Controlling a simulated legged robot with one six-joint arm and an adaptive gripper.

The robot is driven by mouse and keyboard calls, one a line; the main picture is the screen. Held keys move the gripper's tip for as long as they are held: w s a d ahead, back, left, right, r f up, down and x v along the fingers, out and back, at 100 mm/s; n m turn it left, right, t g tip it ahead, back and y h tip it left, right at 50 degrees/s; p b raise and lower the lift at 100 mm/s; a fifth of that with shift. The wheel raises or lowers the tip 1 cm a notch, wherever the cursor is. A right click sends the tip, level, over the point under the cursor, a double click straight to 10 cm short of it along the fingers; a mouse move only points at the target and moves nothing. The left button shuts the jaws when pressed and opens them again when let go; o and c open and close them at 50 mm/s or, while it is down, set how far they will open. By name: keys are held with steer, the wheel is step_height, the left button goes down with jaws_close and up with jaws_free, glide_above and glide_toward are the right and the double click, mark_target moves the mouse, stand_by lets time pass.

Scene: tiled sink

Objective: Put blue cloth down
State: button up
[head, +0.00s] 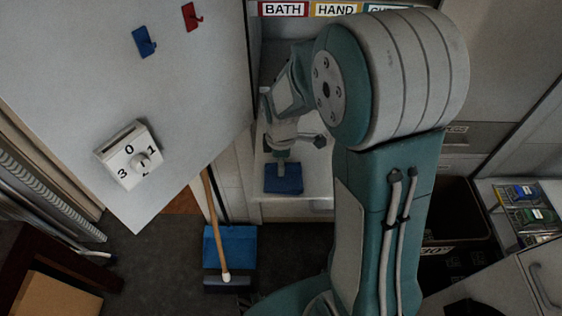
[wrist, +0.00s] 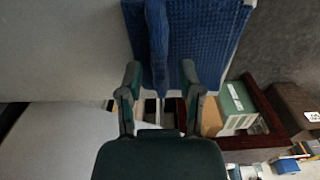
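The blue cloth (head: 284,180) shows in the head view on a white surface, at its front part, just below my gripper (head: 281,158). In the wrist view the blue cloth (wrist: 205,40) fills the upper middle, with a raised fold running between the two fingers. My gripper (wrist: 160,78) has its fingers spread on both sides of that fold, with visible gaps to it. The fingers do not appear to press on the cloth. The far side of the cloth is cut off by the wrist frame.
The white surface (head: 315,185) sits in a niche under BATH and HAND labels (head: 335,10). A blue dustpan (head: 230,246) and a dark bin (head: 458,210) stand lower.

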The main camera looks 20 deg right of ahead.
steer(key=shift+r, duration=0.1)
step_height(320, 180, up, 12)
steer(key=s+r+m+t, duration=0.2)
steer(key=s+r+m, duration=0.2)
steer(key=s+m, duration=0.3)
steer(key=s+r+m+t, duration=0.3)
steer(key=s+m, duration=0.4)
steer(key=s, duration=0.2)
steer(key=shift+s+r+t, duration=0.3)
steer(key=shift+s+r, duration=0.05)
steer(key=shift+r, duration=0.05)
steer(key=shift+a, duration=0.1)
stand_by(0.9)
